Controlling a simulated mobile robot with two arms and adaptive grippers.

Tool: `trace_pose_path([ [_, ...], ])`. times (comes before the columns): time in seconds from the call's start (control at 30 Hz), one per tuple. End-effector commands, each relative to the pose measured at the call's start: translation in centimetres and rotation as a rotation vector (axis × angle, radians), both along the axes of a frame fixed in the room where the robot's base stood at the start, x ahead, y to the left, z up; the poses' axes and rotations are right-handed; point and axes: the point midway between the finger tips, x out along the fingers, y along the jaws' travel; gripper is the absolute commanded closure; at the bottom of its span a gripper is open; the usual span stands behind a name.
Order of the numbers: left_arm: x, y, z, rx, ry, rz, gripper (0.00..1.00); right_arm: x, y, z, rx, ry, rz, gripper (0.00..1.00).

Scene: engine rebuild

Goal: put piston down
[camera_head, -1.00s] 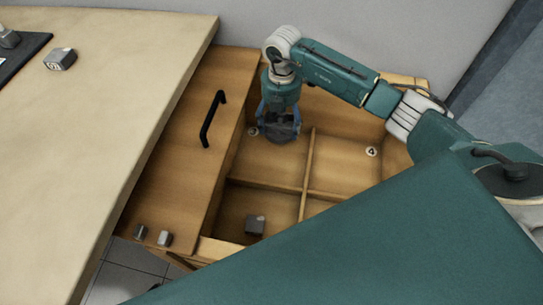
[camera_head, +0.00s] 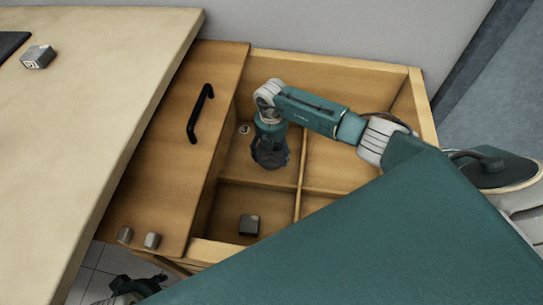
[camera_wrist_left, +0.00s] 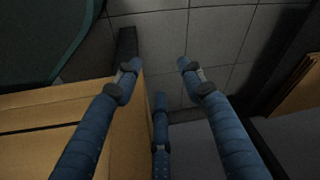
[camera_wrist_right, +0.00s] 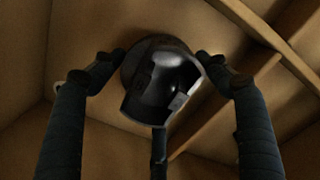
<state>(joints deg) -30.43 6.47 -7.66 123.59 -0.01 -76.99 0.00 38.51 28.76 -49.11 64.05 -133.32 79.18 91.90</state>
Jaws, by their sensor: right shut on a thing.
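The piston (camera_wrist_right: 160,82) is dark and shiny and sits between the fingers of my right gripper (camera_wrist_right: 158,62) in the right wrist view. In the head view my right gripper (camera_head: 268,158) points down into the far left compartment of the wooden box (camera_head: 330,65), shut on the piston. The piston is mostly hidden there by the gripper. I cannot tell whether it touches the compartment floor. My left gripper (camera_wrist_left: 158,72) has its fingers spread, with nothing between them, beside a wooden edge in the left wrist view.
Wooden dividers (camera_head: 298,190) split the box into compartments. A grey block (camera_head: 249,224) lies in the near left one.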

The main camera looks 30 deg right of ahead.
Motion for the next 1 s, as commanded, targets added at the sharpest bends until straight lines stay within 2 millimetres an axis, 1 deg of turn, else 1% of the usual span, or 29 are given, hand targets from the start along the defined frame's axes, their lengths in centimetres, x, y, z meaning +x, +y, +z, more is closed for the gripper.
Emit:
trace_pose_path([
  [0.03, 0.0, 0.0, 0.6, 0.000, -0.006, 0.001, 0.60, 0.1, 0.1, -0.9, 0.001, -0.001, 0.000, 0.67],
  [0.17, -0.2, 0.1, 1.9, 0.000, -0.011, 0.001, 0.60, 0.1, 0.1, -1.9, 0.003, -0.001, 0.000, 0.67],
  [0.27, -0.2, 0.1, 2.3, -0.001, -0.011, 0.002, 0.60, 0.1, 0.1, -2.0, 0.002, -0.002, 0.001, 0.67],
  [0.57, -0.2, 0.1, 2.5, -0.001, -0.013, 0.002, 0.60, 0.1, 0.1, -2.1, 0.002, -0.001, 0.001, 0.67],
  [0.6, -0.2, 0.1, 2.6, -0.001, -0.014, 0.002, 0.60, 0.0, 0.1, -2.2, 0.001, -0.001, 0.001, 0.19],
  [0.67, -0.2, 0.1, 2.6, -0.001, -0.013, 0.002, 0.60, 0.0, 0.1, -2.2, 0.001, 0.000, 0.001, 0.07],
  [1.0, -0.2, 0.1, 2.6, 0.000, -0.013, 0.002, 0.60, 0.0, 0.0, -2.1, 0.001, 0.000, 0.001, 0.06],
])
